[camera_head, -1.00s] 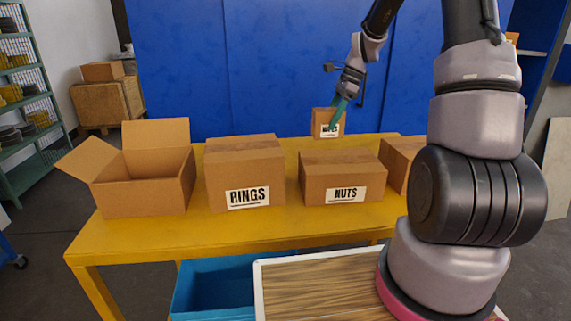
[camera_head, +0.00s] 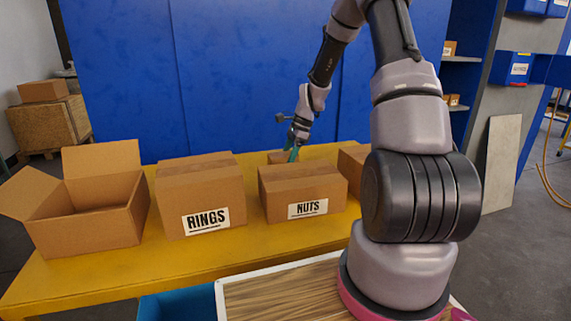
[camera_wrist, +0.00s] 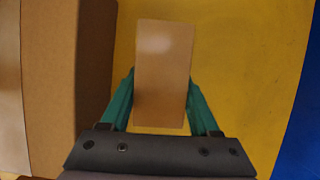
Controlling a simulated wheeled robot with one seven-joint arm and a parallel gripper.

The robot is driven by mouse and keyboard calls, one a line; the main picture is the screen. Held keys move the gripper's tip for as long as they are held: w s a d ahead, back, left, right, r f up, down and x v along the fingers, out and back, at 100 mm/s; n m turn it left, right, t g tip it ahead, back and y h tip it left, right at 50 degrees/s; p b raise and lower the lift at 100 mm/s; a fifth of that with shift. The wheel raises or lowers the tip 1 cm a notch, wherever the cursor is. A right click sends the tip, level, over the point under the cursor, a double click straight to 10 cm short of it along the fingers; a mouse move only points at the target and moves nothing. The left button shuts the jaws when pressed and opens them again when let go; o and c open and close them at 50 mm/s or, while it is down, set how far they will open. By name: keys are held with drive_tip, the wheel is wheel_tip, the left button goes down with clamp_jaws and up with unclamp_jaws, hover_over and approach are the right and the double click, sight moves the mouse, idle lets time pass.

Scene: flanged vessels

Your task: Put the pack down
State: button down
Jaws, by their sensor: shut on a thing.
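The pack is a small brown cardboard box, shown from above in the wrist view (camera_wrist: 163,75) between my gripper's teal fingers (camera_wrist: 161,100). In the head view only the top of the pack (camera_head: 277,157) shows, behind the NUTS box (camera_head: 300,190), which hides the rest. My gripper (camera_head: 293,153) is shut on the pack over the far part of the yellow table (camera_head: 130,273). In the wrist view the yellow tabletop (camera_wrist: 225,75) lies beneath the pack. I cannot tell whether the pack touches it.
The RINGS box (camera_head: 200,195) and an open empty carton (camera_head: 85,215) stand to the left on the table. Another carton (camera_head: 353,160) stands to the right, partly behind my arm. A blue panel (camera_head: 220,70) rises behind. Bare tabletop lies right of the pack in the wrist view.

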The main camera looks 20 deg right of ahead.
drive_tip(key=shift+f, duration=0.25)
drive_tip(key=shift+c, duration=0.6)
unclamp_jaws()
drive_tip(key=v, duration=1.2)
drive_tip(key=s+a+r+n+t+h, duration=0.1)
drive_tip(key=s+a+r+n, duration=0.15)
drive_tip(key=s+r, duration=0.4)
drive_tip(key=s+a+r+n+t, duration=0.1)
drive_tip(key=s+r+n+t, duration=0.2)
drive_tip(key=s, duration=0.7)
drive_tip(key=s+a+r+n+t+h, duration=0.1)
drive_tip(key=s+a+r+n+t, duration=0.1)
drive_tip(key=s+r+n, duration=0.6)
wheel_tip(320, 180, up, 4)
drive_tip(key=s+t, duration=0.1)
drive_tip(key=s, duration=0.2)
drive_tip(key=shift+a, duration=0.3)
drive_tip(key=shift+f, duration=0.1)
